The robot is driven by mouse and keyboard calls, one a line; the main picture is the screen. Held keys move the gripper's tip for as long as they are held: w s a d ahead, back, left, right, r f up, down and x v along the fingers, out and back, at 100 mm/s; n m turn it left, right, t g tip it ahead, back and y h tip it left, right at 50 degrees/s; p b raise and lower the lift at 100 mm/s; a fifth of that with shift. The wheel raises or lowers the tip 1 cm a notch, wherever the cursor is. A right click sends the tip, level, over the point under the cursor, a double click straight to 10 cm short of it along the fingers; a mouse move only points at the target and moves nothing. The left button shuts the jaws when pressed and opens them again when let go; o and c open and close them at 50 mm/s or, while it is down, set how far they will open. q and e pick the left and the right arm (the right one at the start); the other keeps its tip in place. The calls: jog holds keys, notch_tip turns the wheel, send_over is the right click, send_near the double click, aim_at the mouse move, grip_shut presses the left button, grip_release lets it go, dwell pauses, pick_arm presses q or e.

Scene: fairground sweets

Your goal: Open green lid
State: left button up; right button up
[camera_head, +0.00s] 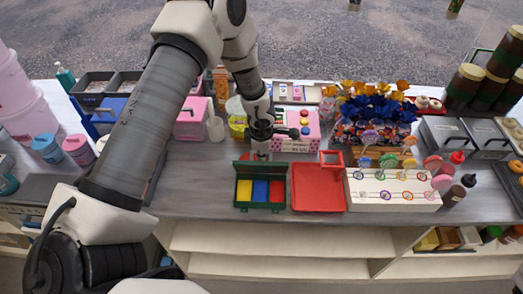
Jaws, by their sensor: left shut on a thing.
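A small green box (239,204) stands near the front edge of the counter. It shows yellow, blue and red sections inside. Its green lid (245,168) stands raised along the box's back edge, so the inside shows. My left gripper (261,154) points down at the lid's top edge and is shut on it. The fingertips are small and partly hidden by the gripper's own body. My right gripper is not in view.
A red tray (318,203) sits just right of the green box. A white lollipop stand (392,198) is further right. A pink box (301,143) with coloured buttons stands behind, beside the gripper. Bare counter (190,190) lies left of the green box.

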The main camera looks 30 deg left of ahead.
pick_arm(q)
jog(key=w+a+p, duration=0.1)
jog(key=p, duration=0.2)
jog(key=shift+w+r, duration=0.1)
jog(key=shift+w, duration=0.2)
grip_shut()
jog(key=shift+w+a+f, duration=0.6)
jog(key=shift+w+f, duration=0.25)
jog(key=shift+w, duration=0.1)
jog(key=shift+o, duration=0.2)
grip_release()
jog(key=shift+w, duration=0.1)
jog(key=shift+c, duration=0.2)
